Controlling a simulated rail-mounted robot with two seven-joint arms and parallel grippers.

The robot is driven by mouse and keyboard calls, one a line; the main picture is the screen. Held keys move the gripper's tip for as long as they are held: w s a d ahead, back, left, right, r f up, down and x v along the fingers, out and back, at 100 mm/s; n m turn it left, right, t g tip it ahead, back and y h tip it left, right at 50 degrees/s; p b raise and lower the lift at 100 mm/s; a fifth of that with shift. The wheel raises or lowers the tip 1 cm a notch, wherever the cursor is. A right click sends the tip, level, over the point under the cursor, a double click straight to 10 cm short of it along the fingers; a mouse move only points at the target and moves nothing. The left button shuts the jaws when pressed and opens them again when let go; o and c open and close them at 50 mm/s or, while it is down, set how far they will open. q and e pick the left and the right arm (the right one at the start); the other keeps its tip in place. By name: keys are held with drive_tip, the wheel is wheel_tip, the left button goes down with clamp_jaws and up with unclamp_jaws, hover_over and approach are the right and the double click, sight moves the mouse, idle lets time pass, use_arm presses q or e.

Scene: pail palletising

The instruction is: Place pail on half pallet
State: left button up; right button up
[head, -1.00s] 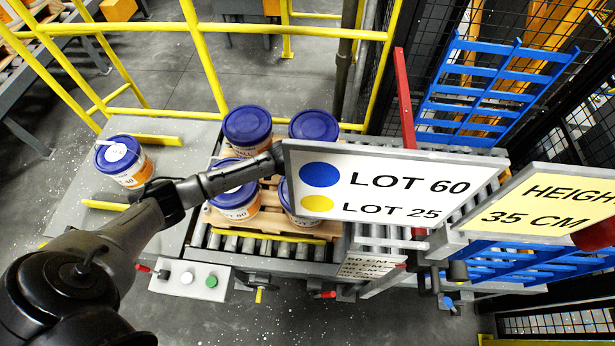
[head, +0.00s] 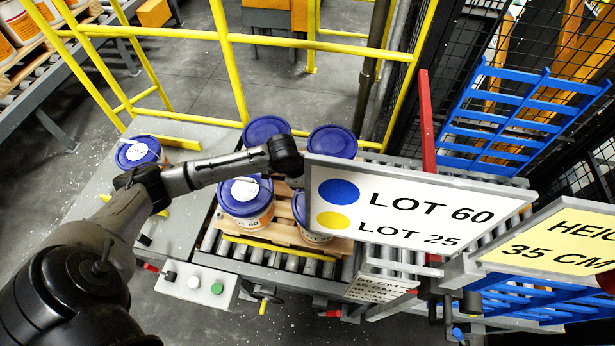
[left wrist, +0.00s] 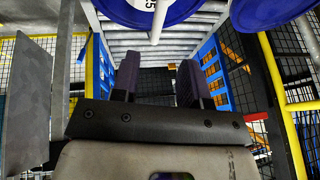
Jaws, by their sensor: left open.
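Several pails with blue lids and white-and-orange sides stand upright on the wooden half pallet (head: 282,232). The front left one (head: 246,205) has a white label on its lid; the sign covers part of the front right one (head: 308,225). Another blue-lidded pail (head: 138,152) stands on the grey table at the left, with my left arm passing near it. My left arm reaches over the pallet, and its gripper is hidden behind the sign in the head view. In the left wrist view my left gripper (left wrist: 158,82) is open and empty, with blue lids (left wrist: 150,10) at the top edge. My right gripper is not in view.
A white sign (head: 420,205) reading LOT 60 and LOT 25 and a yellow height sign (head: 550,240) stand at the right. Yellow railing (head: 330,45) runs behind the pallet. Rollers (head: 285,262) lie under it. A red post (head: 427,120) rises behind the sign.

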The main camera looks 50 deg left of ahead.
use_arm(q)
drive_tip(key=s+d+f+n, duration=0.2)
drive_tip(key=s+d+f, duration=0.2)
drive_tip(key=s+d, duration=0.85)
drive_tip(key=s+r+n+y, duration=0.1)
drive_tip(key=s+n, duration=0.6)
drive_tip(key=s, duration=0.7)
drive_tip(key=shift+s+d+r+g+y, duration=0.2)
drive_tip(key=shift+s+g+y, duration=0.15)
drive_tip(key=shift+y, duration=0.25)
